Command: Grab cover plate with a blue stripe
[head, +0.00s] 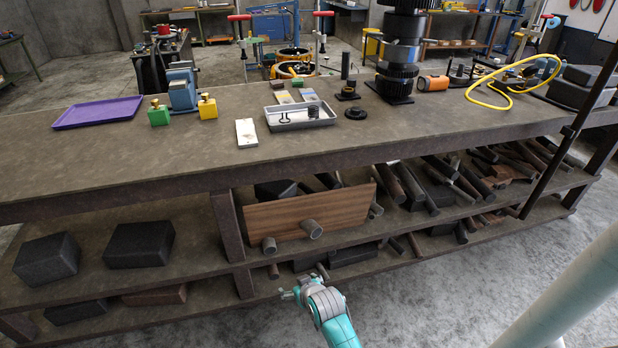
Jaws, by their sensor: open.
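Several small, pale plates lie on the workbench. One plate with a bluish tint (309,94), likely the blue-striped cover plate, lies just behind the grey tray. A plate with a yellowish mark (283,97) lies to its left. A whitish plate (246,132) lies in front of the tray, on its left; its stripe is too small to make out. My gripper (296,289) is low in front of the bench, below the tabletop and well away from the plates. It is open, with nothing visible in it.
The grey tray (273,126) holds small dark parts. Green (159,116) and yellow (208,107) blocks, a purple tray (98,112) and a dark gear stack (399,60) stand on the workbench (390,135). Its front edge and loaded shelves lie close to my gripper.

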